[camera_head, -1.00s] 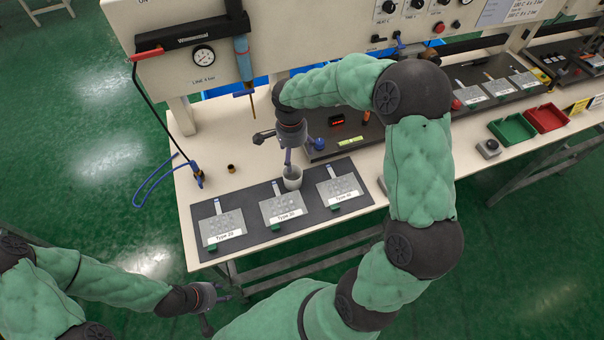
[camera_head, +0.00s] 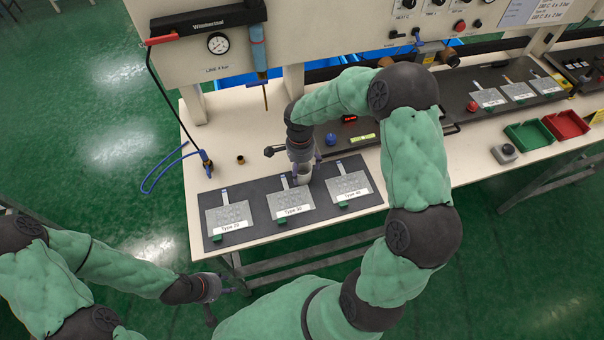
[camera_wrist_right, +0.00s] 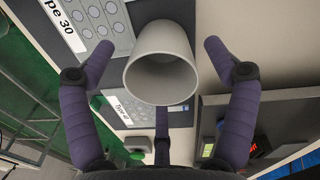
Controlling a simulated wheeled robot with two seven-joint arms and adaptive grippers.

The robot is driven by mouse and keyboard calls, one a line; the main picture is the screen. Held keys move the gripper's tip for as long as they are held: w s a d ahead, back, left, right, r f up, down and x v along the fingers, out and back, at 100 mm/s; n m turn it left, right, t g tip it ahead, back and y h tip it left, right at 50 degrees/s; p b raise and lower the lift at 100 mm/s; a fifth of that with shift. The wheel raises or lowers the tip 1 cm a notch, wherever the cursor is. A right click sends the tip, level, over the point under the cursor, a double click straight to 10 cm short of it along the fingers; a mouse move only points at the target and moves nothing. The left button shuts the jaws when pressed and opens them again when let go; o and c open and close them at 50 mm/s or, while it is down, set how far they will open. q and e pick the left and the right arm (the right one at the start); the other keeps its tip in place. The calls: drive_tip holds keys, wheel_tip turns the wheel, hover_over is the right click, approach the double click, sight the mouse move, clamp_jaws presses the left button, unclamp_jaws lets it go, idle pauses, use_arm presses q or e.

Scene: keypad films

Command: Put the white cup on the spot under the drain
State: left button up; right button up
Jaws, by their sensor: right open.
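The white cup (camera_head: 304,177) stands on the dark mat (camera_head: 326,207), by the back edge of the Type 30 film. In the right wrist view the cup (camera_wrist_right: 160,62) has its mouth toward the camera. My right gripper (camera_head: 302,172) is over the cup from above. It is open, with its fingers apart on both sides of the cup and gaps visible. A blue-bodied unit (camera_head: 257,50) hangs from the panel with a thin brass tube (camera_head: 265,97), apparently the drain. No marked spot under it can be made out. My left gripper (camera_head: 222,302) is open, off the table's front.
Keypad films lie on the mat: Type 20 (camera_head: 229,217), Type 30 (camera_head: 291,200) and another (camera_head: 348,188). A small brass part (camera_head: 240,159) and a blue hose (camera_head: 165,166) are at the left. The table is clear below the tube.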

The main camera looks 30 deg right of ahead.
drive_tip(key=shift+f, duration=0.95)
drive_tip(key=c, duration=1.2)
drive_tip(key=shift+r, duration=0.1)
drive_tip(key=shift+c, duration=0.2)
